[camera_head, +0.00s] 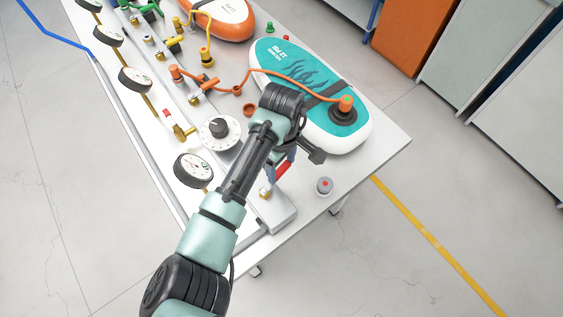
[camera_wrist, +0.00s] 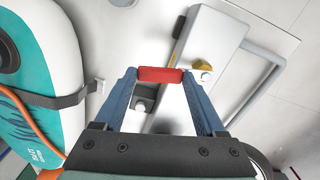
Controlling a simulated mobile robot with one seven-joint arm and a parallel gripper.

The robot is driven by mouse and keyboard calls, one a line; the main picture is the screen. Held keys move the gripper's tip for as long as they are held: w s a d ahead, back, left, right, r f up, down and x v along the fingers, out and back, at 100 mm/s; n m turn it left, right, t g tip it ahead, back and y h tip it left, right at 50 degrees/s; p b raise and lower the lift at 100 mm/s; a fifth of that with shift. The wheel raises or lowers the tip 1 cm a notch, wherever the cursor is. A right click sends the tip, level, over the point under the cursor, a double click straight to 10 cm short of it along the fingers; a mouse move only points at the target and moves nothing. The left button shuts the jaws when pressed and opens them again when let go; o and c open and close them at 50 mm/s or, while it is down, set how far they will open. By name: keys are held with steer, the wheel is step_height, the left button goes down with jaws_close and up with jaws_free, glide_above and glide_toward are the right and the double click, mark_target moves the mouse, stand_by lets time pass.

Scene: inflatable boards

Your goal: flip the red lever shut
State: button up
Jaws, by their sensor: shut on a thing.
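The red lever (camera_wrist: 160,74) lies between the two blue fingertips of my gripper (camera_wrist: 159,76) in the wrist view, with one finger at each end of it. My gripper is shut on it. The lever belongs to a pale box-shaped fitting (camera_wrist: 192,75) with a brass fitting (camera_wrist: 203,64) on it. In the head view, the red lever (camera_head: 283,169) shows just below my wrist, above the fitting (camera_head: 272,212) at the table's near corner. My arm hides part of the gripper there.
A teal and white inflatable board (camera_head: 345,135) with an orange hose (camera_head: 290,79) lies to the right.

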jaws_close()
steer(key=p, duration=0.1)
steer(key=r+p, duration=0.1)
steer(key=p, duration=0.1)
steer(key=shift+w+d+r+m, duration=0.15)
steer(key=shift+w+d+m, duration=0.15)
steer(key=shift+d+m, duration=0.1)
steer(key=shift+s+f+m+p, duration=0.25)
steer(key=shift+s+m+p, duration=0.2)
steer(key=shift+p, duration=0.8)
steer(key=shift+s+d+f+m, duration=0.15)
steer(key=shift+f+m, duration=0.05)
steer(key=shift+m, duration=0.35)
